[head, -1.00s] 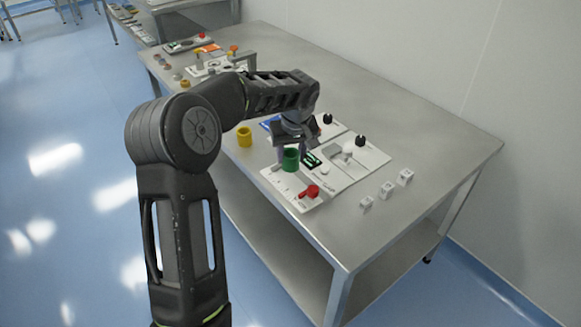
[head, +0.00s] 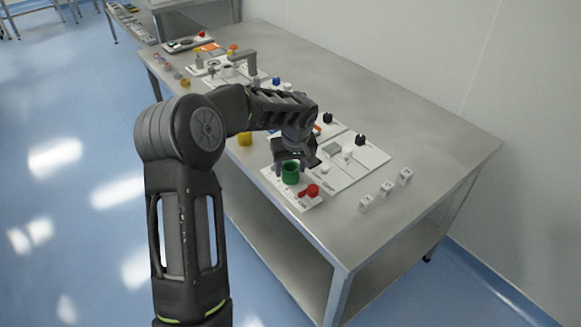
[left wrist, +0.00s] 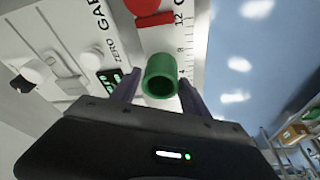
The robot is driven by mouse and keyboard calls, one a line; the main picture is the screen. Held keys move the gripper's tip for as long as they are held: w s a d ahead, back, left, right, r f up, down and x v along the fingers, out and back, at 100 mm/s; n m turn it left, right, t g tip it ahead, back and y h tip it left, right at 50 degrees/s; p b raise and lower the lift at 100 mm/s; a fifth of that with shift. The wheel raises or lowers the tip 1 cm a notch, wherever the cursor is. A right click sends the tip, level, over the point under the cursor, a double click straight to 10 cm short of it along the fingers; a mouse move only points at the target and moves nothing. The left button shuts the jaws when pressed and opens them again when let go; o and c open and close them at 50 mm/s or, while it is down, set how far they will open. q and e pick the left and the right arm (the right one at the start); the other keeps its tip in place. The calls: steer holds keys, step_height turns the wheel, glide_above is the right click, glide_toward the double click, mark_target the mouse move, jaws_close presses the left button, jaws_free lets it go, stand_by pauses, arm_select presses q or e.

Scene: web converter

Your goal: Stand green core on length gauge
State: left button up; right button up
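The green core (head: 290,172), a short hollow cylinder, stands upright over the white length gauge strip (head: 304,204) at the front of the table. In the left wrist view the core (left wrist: 160,78) is beside the printed scale (left wrist: 186,48), its open end facing the camera; its underside is hidden. My left gripper (head: 290,166) is above the gauge with one finger on each side of the core. In the left wrist view narrow gaps show between the fingers (left wrist: 159,78) and the core, so it looks open around it. My right gripper is out of view.
A yellow core (head: 245,139) is to the left, and several small white blocks (head: 387,188) are to the right.

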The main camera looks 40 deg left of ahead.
arm_select(q)
steer(key=shift+o, duration=0.9)
steer(key=shift+r, duration=0.1)
steer(key=shift+r, duration=0.2)
steer(key=v, duration=1.1)
steer(key=shift+d+r+b, duration=0.15)
steer(key=shift+r+b, duration=0.15)
steer(key=shift+r, duration=0.05)
steer(key=shift+s, duration=0.1)
